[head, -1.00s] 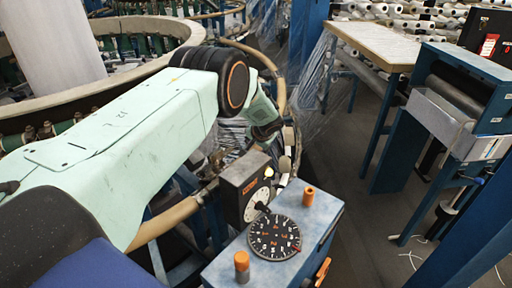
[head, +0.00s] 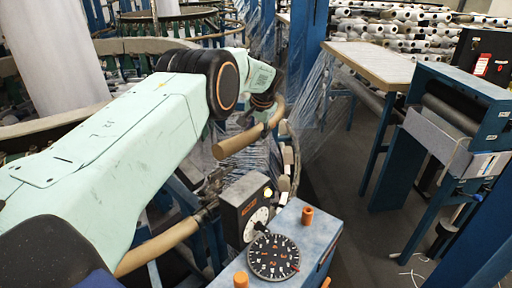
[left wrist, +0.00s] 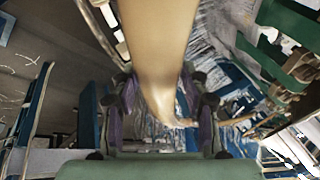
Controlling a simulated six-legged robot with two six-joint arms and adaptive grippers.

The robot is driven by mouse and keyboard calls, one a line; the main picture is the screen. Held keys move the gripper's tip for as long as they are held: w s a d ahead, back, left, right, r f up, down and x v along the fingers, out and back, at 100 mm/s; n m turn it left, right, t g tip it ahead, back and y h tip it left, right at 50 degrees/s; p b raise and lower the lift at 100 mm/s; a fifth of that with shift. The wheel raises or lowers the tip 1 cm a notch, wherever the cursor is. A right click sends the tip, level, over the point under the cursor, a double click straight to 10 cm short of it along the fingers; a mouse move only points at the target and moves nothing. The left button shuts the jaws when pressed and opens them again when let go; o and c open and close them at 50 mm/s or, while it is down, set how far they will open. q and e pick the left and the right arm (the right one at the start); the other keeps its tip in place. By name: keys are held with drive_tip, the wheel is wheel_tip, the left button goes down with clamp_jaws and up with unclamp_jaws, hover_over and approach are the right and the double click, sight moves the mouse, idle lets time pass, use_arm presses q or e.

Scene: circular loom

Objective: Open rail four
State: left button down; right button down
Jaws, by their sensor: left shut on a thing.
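My left gripper (head: 264,101) is at the far end of my mint-green arm, right of the middle of the head view, largely hidden by the wrist. It is shut on a tan curved rail (head: 240,141), whose near end sticks out to the lower left in the air. In the left wrist view the rail (left wrist: 158,60) runs between the two fingers (left wrist: 165,108). Another tan rail (head: 165,243) lies lower left, apart from the held one in the picture. I cannot read any rail number. My right gripper is not in view.
A blue-grey control box with a black dial (head: 273,257) and orange knobs (head: 307,215) stands in front. A dark gauge box (head: 243,207) is beside it. A wooden-topped table (head: 372,62) and a blue roller machine (head: 455,130) stand right. Dark floor is clear between.

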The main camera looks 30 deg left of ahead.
use_arm(q)
drive_tip(key=shift+w+a+r+g, duration=0.1)
drive_tip(key=shift+a+r+g, duration=0.15)
drive_tip(key=shift+a+g, duration=0.1)
drive_tip(key=shift+d+r, duration=0.15)
drive_tip(key=shift+r, duration=0.3)
